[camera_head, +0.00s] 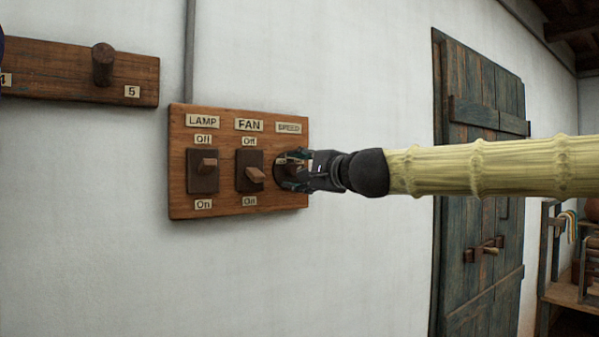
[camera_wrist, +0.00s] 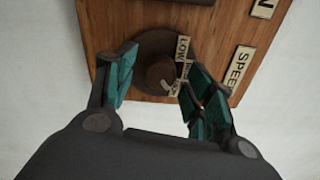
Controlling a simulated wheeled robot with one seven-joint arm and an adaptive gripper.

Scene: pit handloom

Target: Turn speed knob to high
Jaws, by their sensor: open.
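A wooden switch board (camera_head: 220,207) is fixed to the white wall, with a speed knob under a SPEED label (camera_head: 288,128) at its right end. In the wrist view the round brown knob (camera_wrist: 160,76) sits on a dark round base, with a small light mark near its lower edge. A LOW label (camera_wrist: 182,50) is beside it; other labels there are partly hidden. My gripper (camera_wrist: 157,84) is open, its teal-padded fingers on either side of the knob. I cannot tell whether they touch it. In the head view my gripper (camera_head: 291,172) hides most of the knob.
The lamp switch (camera_head: 203,172) and fan switch (camera_head: 250,172) are left of the knob, the fan switch close to my gripper. A peg rail (camera_head: 60,75) is at upper left. A wooden door (camera_head: 480,230) and a shelf (camera_head: 565,293) stand at right. The wall below the board is clear.

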